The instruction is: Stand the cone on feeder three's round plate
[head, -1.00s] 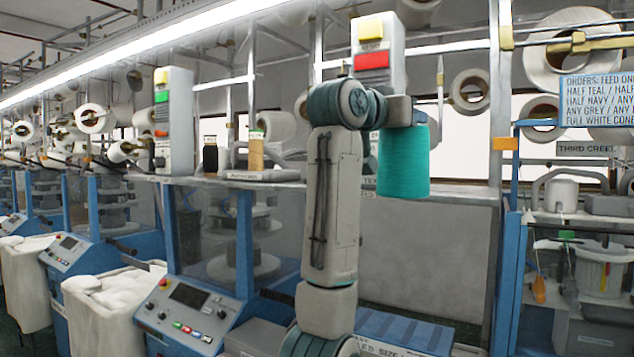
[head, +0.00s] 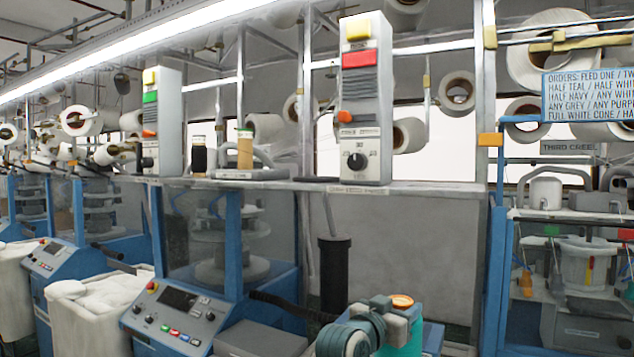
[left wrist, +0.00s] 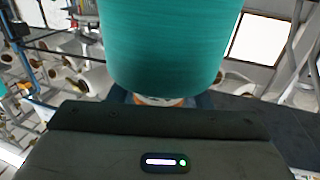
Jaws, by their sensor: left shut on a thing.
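The teal cone (head: 408,342) is low in the head view, right of centre, with its lower part cut off by the frame edge. An orange ring shows at its top. My left gripper (head: 398,318) is shut on the cone and holds it near its upper end. In the left wrist view the cone (left wrist: 165,45) fills the top middle, just beyond the dark gripper body. My right gripper is not in view. I cannot make out which surface is feeder three's round plate.
A long shelf (head: 440,187) carries a control box (head: 362,100), a black spool (head: 198,156) and a tan spool (head: 245,150). A blue-framed creel with a "THIRD CREEL" sign (head: 569,147) stands at right. A white bin (head: 95,310) and machine panel (head: 180,318) stand at left.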

